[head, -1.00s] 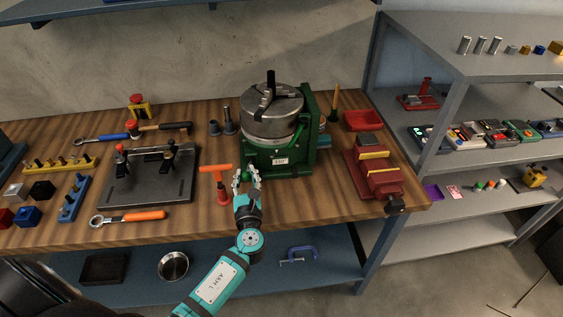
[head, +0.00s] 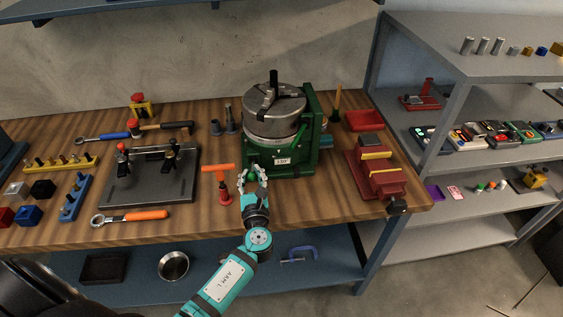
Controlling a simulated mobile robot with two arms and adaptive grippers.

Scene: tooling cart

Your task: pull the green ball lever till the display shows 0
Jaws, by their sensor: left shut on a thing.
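The green machine (head: 290,160) with a grey metal chuck (head: 274,112) on top stands at the back middle of the workbench. A small white display (head: 281,161) sits on its front; its digits are too small to read surely, but they do not look like a lone 0. The green ball lever (head: 252,177) shows at the machine's lower left front. My left gripper (head: 252,180) is shut on the ball, with its fingers on either side of it. The lever's shaft is mostly hidden. My right gripper is not in view.
A red vise (head: 377,175) is right of the machine. A black fixture plate (head: 150,178) lies to the left. Bare bench (head: 310,200) lies in front of the machine.

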